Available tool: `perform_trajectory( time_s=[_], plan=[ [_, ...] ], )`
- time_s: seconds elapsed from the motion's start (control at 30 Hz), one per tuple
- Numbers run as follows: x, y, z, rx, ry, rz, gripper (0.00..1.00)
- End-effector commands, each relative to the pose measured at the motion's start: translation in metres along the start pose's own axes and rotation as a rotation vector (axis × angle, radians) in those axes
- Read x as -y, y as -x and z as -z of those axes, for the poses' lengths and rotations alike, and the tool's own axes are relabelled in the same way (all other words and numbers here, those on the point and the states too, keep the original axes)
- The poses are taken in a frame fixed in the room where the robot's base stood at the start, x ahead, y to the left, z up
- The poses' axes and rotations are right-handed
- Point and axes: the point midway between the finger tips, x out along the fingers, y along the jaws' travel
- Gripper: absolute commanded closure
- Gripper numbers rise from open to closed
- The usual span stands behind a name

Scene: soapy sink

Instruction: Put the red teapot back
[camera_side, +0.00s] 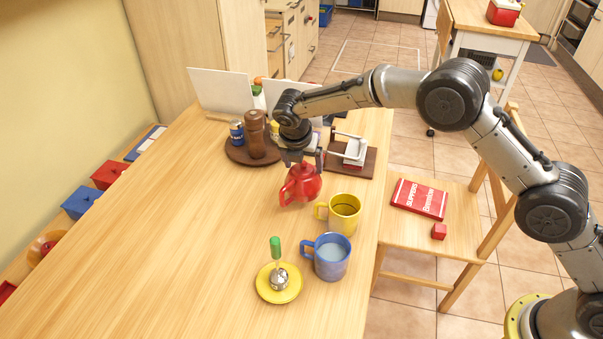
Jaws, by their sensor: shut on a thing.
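The red teapot (301,184) is near the right side of the wooden table, just behind the yellow mug. My gripper (303,161) points down from above and is shut on the teapot's top part. The fingers hide part of its lid. I cannot tell whether the teapot touches the table or hangs a little above it.
A yellow mug (344,213), a blue mug (331,256) and a yellow saucer (279,291) with a green-handled infuser stand in front. Behind are a round brown tray (237,155) with a pepper mill and can, and a dark board (366,168) with a white-framed holder. The table's left half is clear.

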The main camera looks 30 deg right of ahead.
Motion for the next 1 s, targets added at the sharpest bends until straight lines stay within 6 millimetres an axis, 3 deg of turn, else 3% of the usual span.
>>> perform_trajectory(
  time_s=[0.37, 0.73, 0.77, 0.83, 1.0],
  plan=[
    [-0.006, -0.033, 0.010, 0.002, 0.000, -0.001, 1.00],
    [-0.006, -0.037, 0.012, 0.001, -0.001, -0.002, 1.00],
    [-0.005, -0.039, 0.013, 0.000, 0.000, 0.000, 0.11],
    [-0.005, -0.038, 0.013, 0.000, 0.000, 0.000, 0.00],
    [-0.005, -0.038, 0.013, 0.000, 0.000, 0.000, 0.00]
  ],
)
